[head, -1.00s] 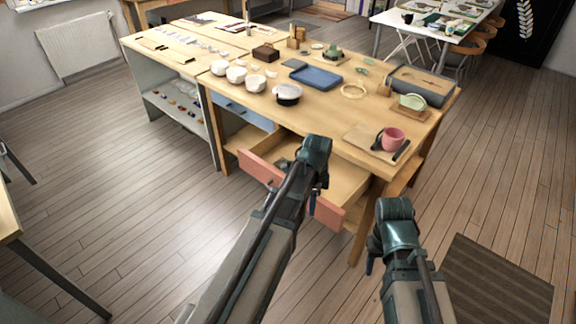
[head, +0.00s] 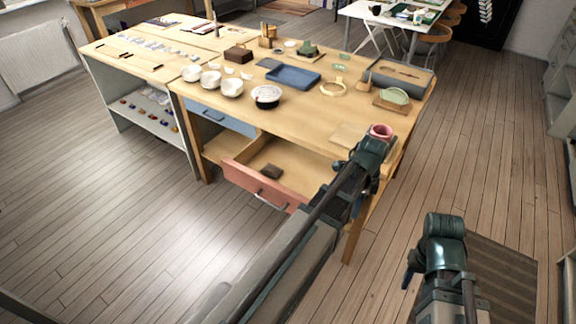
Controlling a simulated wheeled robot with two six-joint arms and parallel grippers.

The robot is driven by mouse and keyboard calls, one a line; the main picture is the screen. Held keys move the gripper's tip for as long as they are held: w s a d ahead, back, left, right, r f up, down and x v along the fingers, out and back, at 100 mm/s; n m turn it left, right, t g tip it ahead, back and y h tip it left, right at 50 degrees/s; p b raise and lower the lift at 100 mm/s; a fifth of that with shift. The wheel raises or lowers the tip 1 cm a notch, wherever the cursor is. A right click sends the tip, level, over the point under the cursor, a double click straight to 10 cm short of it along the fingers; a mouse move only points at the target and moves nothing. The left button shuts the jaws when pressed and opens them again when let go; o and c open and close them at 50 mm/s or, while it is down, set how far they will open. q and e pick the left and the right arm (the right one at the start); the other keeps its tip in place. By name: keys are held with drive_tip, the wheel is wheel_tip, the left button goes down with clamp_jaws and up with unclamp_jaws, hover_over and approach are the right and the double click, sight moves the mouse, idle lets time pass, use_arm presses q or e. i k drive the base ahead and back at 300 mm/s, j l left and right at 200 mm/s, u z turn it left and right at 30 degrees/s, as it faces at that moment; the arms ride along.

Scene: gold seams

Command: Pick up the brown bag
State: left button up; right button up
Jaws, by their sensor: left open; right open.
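A small dark brown pouch-like thing (head: 272,171) lies in the open drawer (head: 252,186) of the wooden table. A brown box-like thing with a handle (head: 238,53) stands on the tabletop further back; I cannot tell for sure which is the bag. My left gripper (head: 362,195) is open, pointing down beside the table's near right corner, right of the drawer and apart from both brown things. Its arm hides the drawer's right end. My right gripper (head: 411,272) is open over the floor, right of the table; its fingers are partly hidden.
The cup is partly behind my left wrist. Floor at the left front is clear; a dark mat (head: 507,275) lies at right.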

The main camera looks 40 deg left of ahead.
sight(275, 172)
drive_tip(key=k+j+z, duration=0.1)
drive_tip(key=j+z, duration=0.35)
drive_tip(key=j, duration=1.7)
drive_tip(key=k+j, duration=0.1)
drive_tip(key=j, duration=0.55)
